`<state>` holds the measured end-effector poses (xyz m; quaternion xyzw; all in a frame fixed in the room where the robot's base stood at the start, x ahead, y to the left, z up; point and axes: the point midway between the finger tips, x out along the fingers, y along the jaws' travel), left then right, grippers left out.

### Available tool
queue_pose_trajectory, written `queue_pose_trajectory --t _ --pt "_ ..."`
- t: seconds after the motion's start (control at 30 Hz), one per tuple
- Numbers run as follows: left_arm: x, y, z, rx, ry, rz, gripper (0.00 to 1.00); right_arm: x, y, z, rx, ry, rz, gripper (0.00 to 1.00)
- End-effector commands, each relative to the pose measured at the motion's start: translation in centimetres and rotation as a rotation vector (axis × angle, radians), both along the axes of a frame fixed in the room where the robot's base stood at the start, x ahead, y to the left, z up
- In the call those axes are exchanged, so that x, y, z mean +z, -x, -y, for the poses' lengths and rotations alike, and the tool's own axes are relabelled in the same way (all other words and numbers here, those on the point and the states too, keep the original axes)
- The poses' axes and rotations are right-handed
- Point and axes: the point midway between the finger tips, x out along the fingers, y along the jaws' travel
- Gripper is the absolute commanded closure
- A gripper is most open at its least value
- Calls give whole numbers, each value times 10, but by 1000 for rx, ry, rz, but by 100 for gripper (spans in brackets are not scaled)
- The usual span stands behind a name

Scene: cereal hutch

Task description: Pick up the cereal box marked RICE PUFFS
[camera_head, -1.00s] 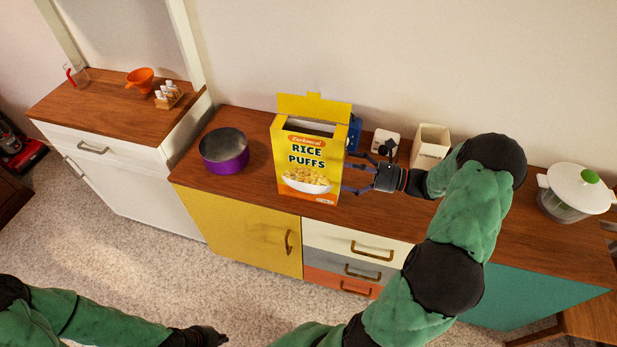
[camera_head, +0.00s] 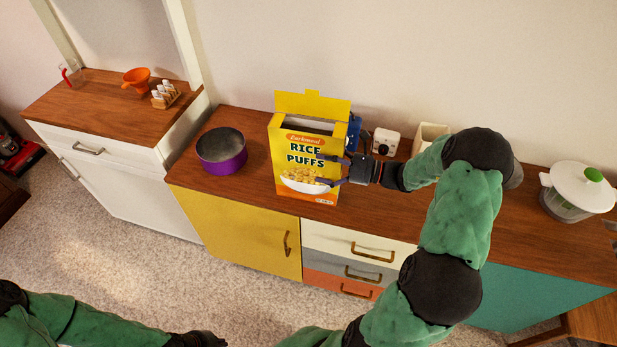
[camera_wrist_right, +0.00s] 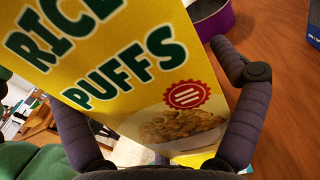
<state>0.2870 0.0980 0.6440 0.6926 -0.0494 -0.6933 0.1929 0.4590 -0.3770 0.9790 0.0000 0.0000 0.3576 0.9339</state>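The yellow RICE PUFFS cereal box (camera_head: 303,150) stands upright on the wooden top of the hutch, top flap raised. My right gripper (camera_head: 322,170) reaches in from the right, its spread fingers overlapping the right part of the box's front. In the right wrist view, the box front (camera_wrist_right: 135,75) fills the middle, with one finger of my right gripper (camera_wrist_right: 158,125) on each side. The fingers look open; contact with the box is unclear. My left gripper (camera_head: 208,339) is dark and low at the bottom edge, away from the box; its fingers are not clear.
A purple pot (camera_head: 222,151) stands left of the box. A blue item (camera_head: 354,131) is close behind the box's right side.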

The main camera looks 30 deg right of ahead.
Motion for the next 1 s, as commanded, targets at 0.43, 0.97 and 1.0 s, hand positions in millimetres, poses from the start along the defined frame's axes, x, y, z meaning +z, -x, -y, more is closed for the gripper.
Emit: queue_pose_trajectory --t 0.43,0.97,1.0 --pt "0 0 0 0 0 0 100 0 0 0 0 0 0 68" --pt "22 0 0 0 0 0 100 41 0 -5 3 1 2 68" --pt "25 0 0 0 0 0 100 48 0 -11 4 0 3 68"
